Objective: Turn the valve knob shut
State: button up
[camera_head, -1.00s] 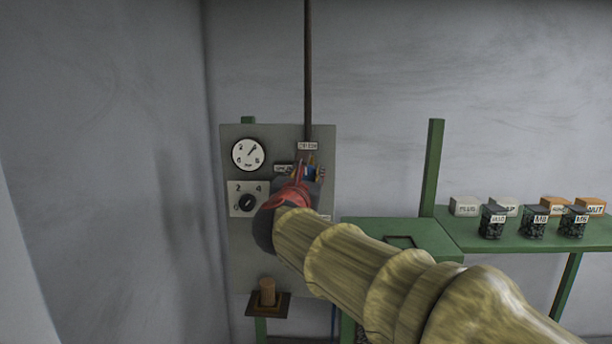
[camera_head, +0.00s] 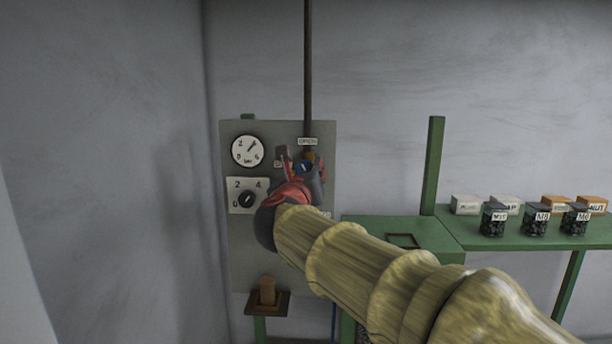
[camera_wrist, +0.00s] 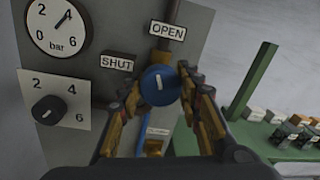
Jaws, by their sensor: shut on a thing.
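The valve knob (camera_wrist: 160,85) is round and blue with a short white line, under a brown pipe on a grey panel. In the wrist view the line stands nearly upright, roughly toward the OPEN label (camera_wrist: 167,31) above; the SHUT label (camera_wrist: 117,63) is to the left. My gripper (camera_wrist: 161,92) has one finger on each side of the knob and is shut on it. In the head view my gripper (camera_head: 303,172) is at the panel; a little blue of the knob shows between its fingers, and the SHUT label is mostly hidden.
A bar gauge (camera_head: 248,151) and a black selector dial (camera_head: 247,198) are left of the knob on the panel (camera_head: 250,260). A wooden peg (camera_head: 267,291) stands on a small ledge below. A green shelf (camera_head: 520,240) at right holds boxes and dark jars.

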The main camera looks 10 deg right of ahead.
jog(key=n, duration=0.6)
jog(key=shift+r+n+t, duration=0.1)
jog(key=shift+n+t, duration=0.2)
jog(key=shift+n, duration=0.1)
jog(key=n+y+p, duration=0.1)
jog(key=n, duration=0.5)
jog(key=shift+n, duration=0.4)
jog(key=o, duration=1.2)
jog(key=v, duration=1.2)
jog(key=shift+f, duration=0.25)
